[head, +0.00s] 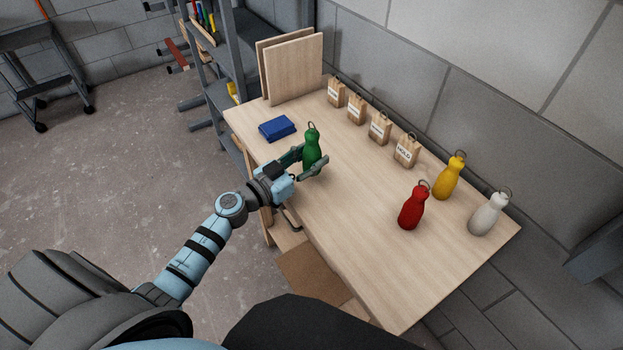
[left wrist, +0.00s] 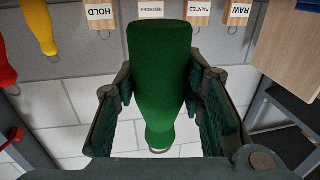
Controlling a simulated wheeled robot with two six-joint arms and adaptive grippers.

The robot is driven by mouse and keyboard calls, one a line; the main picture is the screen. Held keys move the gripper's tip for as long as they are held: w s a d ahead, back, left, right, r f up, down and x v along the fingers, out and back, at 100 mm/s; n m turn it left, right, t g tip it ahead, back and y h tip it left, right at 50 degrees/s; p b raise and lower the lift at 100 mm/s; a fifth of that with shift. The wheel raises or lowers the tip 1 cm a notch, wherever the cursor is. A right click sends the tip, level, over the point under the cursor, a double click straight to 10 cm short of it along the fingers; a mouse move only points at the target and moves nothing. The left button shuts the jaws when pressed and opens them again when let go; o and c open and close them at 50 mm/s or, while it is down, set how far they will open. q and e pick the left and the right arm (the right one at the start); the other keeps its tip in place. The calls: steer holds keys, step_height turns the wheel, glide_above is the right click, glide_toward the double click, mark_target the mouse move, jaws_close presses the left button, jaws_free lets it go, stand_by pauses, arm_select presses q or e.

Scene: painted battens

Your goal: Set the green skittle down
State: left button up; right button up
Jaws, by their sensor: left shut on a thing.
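The green skittle (head: 311,146) has a ring on top and stands upright over the left part of the wooden bench (head: 350,215). My left gripper (head: 313,162) is shut on its body, one finger on each side. In the left wrist view the green skittle (left wrist: 160,70) fills the middle between the fingers, appearing upside down, with its wide base at the top and its ring at the bottom. I cannot tell whether its base touches the bench. My right gripper is not in view.
A red skittle (head: 413,208), a yellow skittle (head: 448,179) and a white skittle (head: 487,215) stand at the right. Several labelled wooden blocks (head: 407,151) line the wall side. A blue box (head: 277,128) lies left of the green skittle. The bench middle is clear.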

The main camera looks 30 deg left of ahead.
arm_select(q)
step_height(320, 180, down, 4)
steer(key=shift+r+b, duration=0.15)
steer(key=shift+b, duration=1.1)
steer(key=shift+r, duration=0.2)
steer(key=shift+f, duration=0.15)
steer(key=o, duration=1.1)
